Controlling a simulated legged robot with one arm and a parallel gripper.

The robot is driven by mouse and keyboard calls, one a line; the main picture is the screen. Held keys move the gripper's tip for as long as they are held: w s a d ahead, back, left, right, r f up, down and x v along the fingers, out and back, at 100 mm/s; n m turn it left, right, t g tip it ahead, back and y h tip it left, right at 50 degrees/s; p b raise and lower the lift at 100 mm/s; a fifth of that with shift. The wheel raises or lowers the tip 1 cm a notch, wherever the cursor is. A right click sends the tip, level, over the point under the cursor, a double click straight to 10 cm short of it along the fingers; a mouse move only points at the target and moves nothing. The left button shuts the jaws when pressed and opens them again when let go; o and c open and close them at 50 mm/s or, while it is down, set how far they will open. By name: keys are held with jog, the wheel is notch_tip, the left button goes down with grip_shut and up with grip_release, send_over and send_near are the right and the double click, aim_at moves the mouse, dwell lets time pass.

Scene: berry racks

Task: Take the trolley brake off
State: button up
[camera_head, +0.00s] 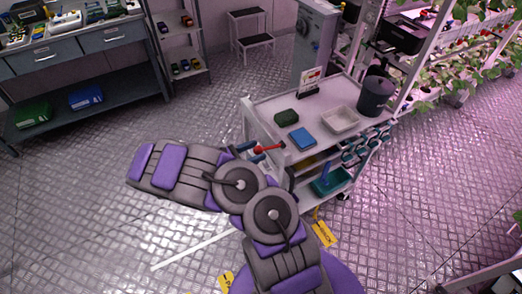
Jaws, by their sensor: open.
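The trolley (262,103) stands right of centre, a pale shelved cart. A red lever (270,148) sticks out at its near left corner; I take it for the brake handle. My gripper (254,152) is at this corner, with its blue fingertips apart on either side of the lever's left end. It looks open; I cannot tell whether a finger touches the lever. My own arm hides the gripper's rear and part of the trolley's lower near side.
The trolley top carries a green block (286,117), a blue item (301,138), a pale tray (340,121) and a dark bucket (376,97). A workbench (85,48) stands upper left, plant racks (440,75) right. A yellow tag (323,233) lies near the trolley. Left floor is clear.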

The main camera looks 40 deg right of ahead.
aim_at(262, 148)
jog(key=shift+x, duration=1.95)
jog(key=shift+w+a, duration=0.1)
jog(key=shift+a, duration=0.1)
jog(key=shift+a, duration=0.1)
jog(key=shift+c, duration=1.4)
grip_shut()
